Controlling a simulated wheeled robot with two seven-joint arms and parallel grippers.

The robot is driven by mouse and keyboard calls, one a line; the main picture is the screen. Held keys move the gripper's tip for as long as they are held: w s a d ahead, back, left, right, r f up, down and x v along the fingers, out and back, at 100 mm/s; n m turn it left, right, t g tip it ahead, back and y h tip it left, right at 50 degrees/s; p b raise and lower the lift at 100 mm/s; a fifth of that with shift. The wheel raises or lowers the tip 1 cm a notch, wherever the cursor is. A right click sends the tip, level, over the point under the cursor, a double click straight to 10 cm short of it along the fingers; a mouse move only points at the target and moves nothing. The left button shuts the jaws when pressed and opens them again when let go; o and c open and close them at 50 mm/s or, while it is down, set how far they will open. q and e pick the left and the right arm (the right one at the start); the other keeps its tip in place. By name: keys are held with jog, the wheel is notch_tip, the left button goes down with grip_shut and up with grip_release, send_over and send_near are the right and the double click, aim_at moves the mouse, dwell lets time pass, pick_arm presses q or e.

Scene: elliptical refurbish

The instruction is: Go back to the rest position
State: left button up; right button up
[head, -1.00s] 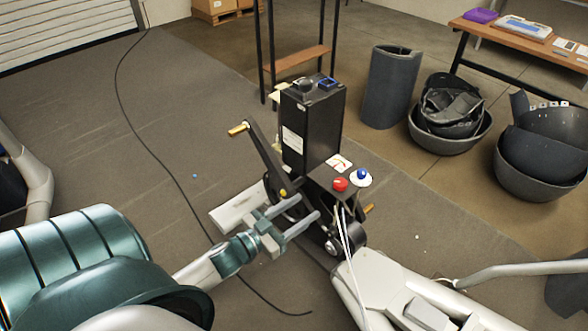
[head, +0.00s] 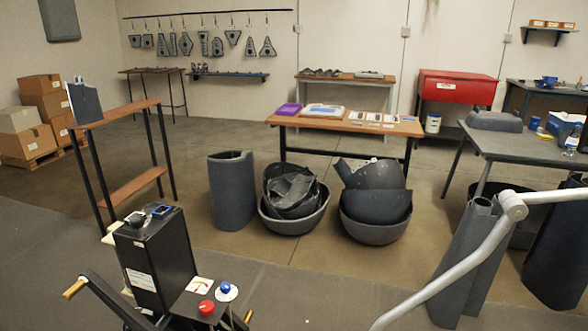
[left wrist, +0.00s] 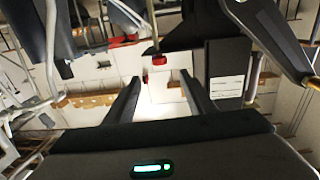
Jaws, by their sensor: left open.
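The black machine (head: 155,262) stands at the lower left of the head view. It has a red button (head: 206,307), a blue button (head: 225,288), a small gauge and a crank with a wooden handle (head: 74,289). My left gripper (left wrist: 160,88) shows only in the left wrist view, its two fingers apart with nothing held between them. Beyond the fingers there, a red knob (left wrist: 159,59) and a black box with a white label (left wrist: 226,89) are seen, with a dark crank-like arm at upper right. My right gripper is in neither view.
A wooden-topped shelf (head: 117,113) stands behind the machine. A dark cylinder (head: 232,190) and stacked tubs (head: 375,232) stand on the floor. A wooden table (head: 345,124) is behind them. A pale tube (head: 470,262) crosses the lower right.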

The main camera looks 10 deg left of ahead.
pick_arm(q)
jog(key=s+d+f+g+y+p, duration=0.1)
jog(key=s+d+f+g+p, duration=0.2)
jog(key=f, duration=0.6)
jog(key=s+d+f+n+g+y, duration=0.15)
jog(key=s+f, duration=0.25)
jog(key=f, duration=0.5)
jog(key=s+d+f+g+y+p, duration=0.1)
jog(key=s+d+f+g+p, duration=0.2)
jog(key=f, duration=0.7)
jog(key=s+d+f+m+g+h, duration=0.1)
jog(key=s+d+f+g, duration=0.3)
jog(key=s+d+f, duration=0.4)
jog(key=s, duration=0.2)
jog(key=shift+s+d+m+g, duration=0.3)
jog(key=shift+d+m+g, duration=0.05)
jog(key=shift+d, duration=0.05)
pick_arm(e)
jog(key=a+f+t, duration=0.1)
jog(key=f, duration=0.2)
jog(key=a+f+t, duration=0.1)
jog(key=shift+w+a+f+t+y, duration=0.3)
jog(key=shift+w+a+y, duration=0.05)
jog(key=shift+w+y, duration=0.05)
pick_arm(q)
jog(key=shift+r, duration=0.1)
jog(key=c, duration=0.5)
jog(key=shift+s, duration=0.15)
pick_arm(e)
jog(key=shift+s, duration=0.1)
